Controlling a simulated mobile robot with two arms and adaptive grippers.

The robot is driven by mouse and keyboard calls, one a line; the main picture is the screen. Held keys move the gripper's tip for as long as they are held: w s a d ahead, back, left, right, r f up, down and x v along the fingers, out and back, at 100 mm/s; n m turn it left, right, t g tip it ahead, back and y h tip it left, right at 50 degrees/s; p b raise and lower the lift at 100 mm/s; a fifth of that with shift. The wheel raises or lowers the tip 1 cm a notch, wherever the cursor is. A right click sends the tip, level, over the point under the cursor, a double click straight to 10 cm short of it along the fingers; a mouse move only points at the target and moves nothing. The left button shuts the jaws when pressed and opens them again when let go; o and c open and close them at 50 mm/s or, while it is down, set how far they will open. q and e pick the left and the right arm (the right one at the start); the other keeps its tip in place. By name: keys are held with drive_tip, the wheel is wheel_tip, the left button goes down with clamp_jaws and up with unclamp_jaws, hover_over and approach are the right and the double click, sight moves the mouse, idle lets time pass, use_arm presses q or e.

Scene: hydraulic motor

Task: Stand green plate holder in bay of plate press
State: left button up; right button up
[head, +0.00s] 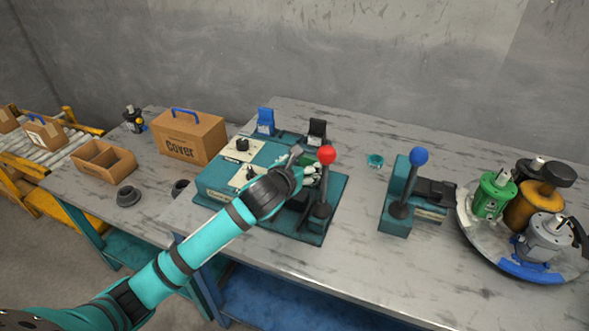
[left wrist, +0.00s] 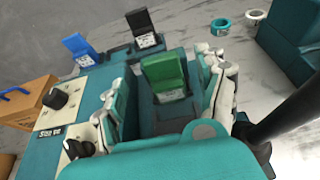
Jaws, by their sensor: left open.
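The green plate holder (left wrist: 165,78) stands upright between the spread fingers of my left gripper (left wrist: 170,88) in the left wrist view, with a pale label on its lower front. Gaps show on both sides of it, so the gripper is open around it. In the head view my left gripper (head: 304,168) is over the right part of the teal press with the red-knobbed lever (head: 325,190), and mostly hides the holder. The gripper and holder hide the bay floor, so I cannot tell how the holder is seated. My right gripper is not in view.
A blue holder (head: 266,122) and a black holder (head: 317,132) stand behind the press. The red-knobbed lever rises close beside my gripper. A blue-knobbed press (head: 402,195) and a round tray (head: 475,236) with motors are to the right. A cardboard box (head: 191,138) is left.

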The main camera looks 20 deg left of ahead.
use_arm(q)
drive_tip(key=v, duration=0.6)
idle(1.9)
